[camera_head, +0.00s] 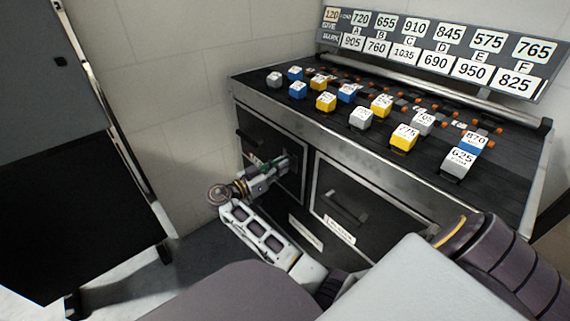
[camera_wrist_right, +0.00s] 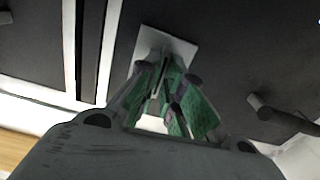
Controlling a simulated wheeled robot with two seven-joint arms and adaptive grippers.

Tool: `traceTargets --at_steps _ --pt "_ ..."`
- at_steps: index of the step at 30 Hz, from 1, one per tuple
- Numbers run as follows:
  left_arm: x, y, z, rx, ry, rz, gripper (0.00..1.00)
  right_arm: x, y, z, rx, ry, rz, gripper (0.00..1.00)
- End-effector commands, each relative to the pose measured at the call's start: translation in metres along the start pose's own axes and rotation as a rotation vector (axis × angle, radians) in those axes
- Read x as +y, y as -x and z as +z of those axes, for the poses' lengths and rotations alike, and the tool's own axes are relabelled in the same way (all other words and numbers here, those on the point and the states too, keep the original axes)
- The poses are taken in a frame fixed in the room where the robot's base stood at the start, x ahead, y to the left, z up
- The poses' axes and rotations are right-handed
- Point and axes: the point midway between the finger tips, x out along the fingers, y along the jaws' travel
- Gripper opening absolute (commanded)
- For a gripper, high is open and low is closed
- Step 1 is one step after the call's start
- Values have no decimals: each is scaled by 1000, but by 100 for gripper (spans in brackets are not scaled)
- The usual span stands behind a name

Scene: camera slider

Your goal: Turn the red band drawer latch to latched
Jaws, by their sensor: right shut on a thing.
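The left drawer (camera_head: 285,140) is in the dark cabinet front in the head view and looks closed. My right gripper (camera_head: 284,164) is at its front, near the drawer's right side. In the right wrist view my right gripper (camera_wrist_right: 168,88) has green finger pads close together, shut on a small part in front of a pale square plate (camera_wrist_right: 178,45). I take this part to be the drawer latch; the fingers hide most of it, so I cannot tell its turn angle. No red band can be made out clearly. My left gripper is not in view.
A right drawer (camera_head: 375,195) with a bar handle (camera_head: 345,206) is beside it. Numbered blocks, such as a yellow block (camera_head: 404,137), stand on the cabinet top below a number board (camera_head: 435,45). A dark panel on a stand (camera_head: 75,200) is at left.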

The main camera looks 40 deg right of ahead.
Motion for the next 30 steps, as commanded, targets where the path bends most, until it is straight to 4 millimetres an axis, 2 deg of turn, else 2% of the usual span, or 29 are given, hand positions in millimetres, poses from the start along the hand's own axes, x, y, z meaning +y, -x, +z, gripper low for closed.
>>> traceTargets --at_steps 1,2,4,5,17,30 --pt "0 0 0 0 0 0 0 0 0 1 -2 -23 0 0" --pt "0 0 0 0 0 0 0 0 0 1 -2 -25 1 11" --pt "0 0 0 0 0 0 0 0 0 1 -2 -22 0 20" --pt "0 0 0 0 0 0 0 0 0 1 -2 -22 0 21" --pt "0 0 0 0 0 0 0 0 3 0 0 -22 0 21" --pt "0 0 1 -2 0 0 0 0 28 0 -1 -22 0 21"
